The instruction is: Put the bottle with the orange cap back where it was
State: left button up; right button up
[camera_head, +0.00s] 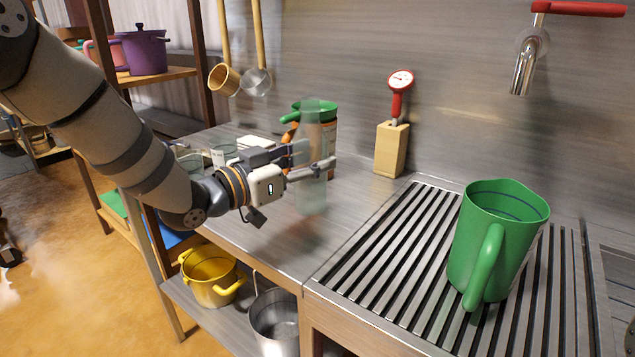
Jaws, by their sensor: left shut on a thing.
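My left gripper (314,161) is shut on a clear, pale-green bottle (312,197) around its middle. The bottle is upright over the steel counter (260,238); I cannot tell whether its base touches it. No orange cap can be made out on its top. A container in green and orange (329,109) stands behind the bottle, partly hidden by it and the gripper. Glass jars (223,150) stand at the counter's left, partly behind my left arm; one has a white label. My right gripper is not in view.
A green jug (497,237) stands on the slatted drainer (375,270) at the right, below a red-handled tap (526,60). A wooden block (391,148) holding a red gauge (400,82) stands by the wall. A yellow pot (210,277) is on the shelf below. The counter's front middle is clear.

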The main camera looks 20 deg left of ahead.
aim_at(314, 177)
pick_arm(q)
jog(key=shift+w+d+f, duration=0.2)
jog(key=shift+d+f, duration=0.05)
jog(key=shift+f, duration=0.05)
jog(key=f, duration=0.3)
jog(key=shift+w+d+f+b, duration=0.1)
jog(key=shift+w+f+b, duration=0.15)
jog(key=shift+b, duration=0.1)
jog(key=shift+s+r, duration=0.1)
jog(key=shift+r, duration=0.05)
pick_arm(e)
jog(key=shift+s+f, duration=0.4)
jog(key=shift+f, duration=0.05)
pick_arm(q)
jog(key=o, duration=1.5)
